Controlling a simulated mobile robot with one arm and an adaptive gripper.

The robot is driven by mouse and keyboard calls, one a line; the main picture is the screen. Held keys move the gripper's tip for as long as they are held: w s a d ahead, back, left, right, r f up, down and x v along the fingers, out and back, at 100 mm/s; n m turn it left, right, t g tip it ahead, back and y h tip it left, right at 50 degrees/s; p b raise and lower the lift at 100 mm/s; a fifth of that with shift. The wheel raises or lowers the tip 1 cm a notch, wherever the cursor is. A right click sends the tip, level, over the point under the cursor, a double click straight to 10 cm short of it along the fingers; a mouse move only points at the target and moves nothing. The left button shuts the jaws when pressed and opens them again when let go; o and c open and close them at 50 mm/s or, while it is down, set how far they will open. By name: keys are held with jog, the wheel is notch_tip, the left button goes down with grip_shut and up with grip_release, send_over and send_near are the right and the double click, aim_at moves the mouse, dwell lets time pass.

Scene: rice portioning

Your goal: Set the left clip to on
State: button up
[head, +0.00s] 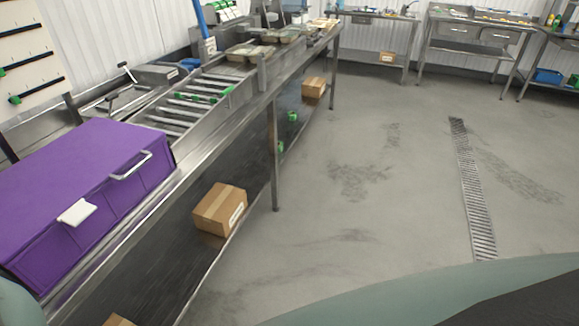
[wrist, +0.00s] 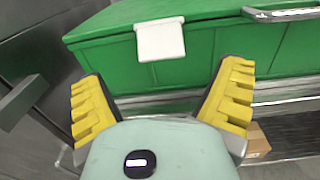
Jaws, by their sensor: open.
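In the wrist view, a green box (wrist: 210,55) has a white clip (wrist: 160,40) hanging over its front edge. My gripper (wrist: 161,75) is open and empty. Its yellow-padded fingers stand apart, one on each side below the clip, and do not appear to touch it. In the head view, a purple box (head: 75,185) has a white clip (head: 77,212) at its front edge, tilted outward. The gripper does not show in that view. I cannot tell from these frames which clip is the left one.
A metal handle (wrist: 285,13) projects from the green box on the right. The purple box has a similar handle (head: 132,165). It stands on a long steel bench (head: 235,120) with rollers and trays. A cardboard box (head: 220,209) sits on the lower shelf. The grey floor (head: 380,200) is clear.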

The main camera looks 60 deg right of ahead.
jog(key=x, duration=0.6)
jog(key=shift+d, duration=0.2)
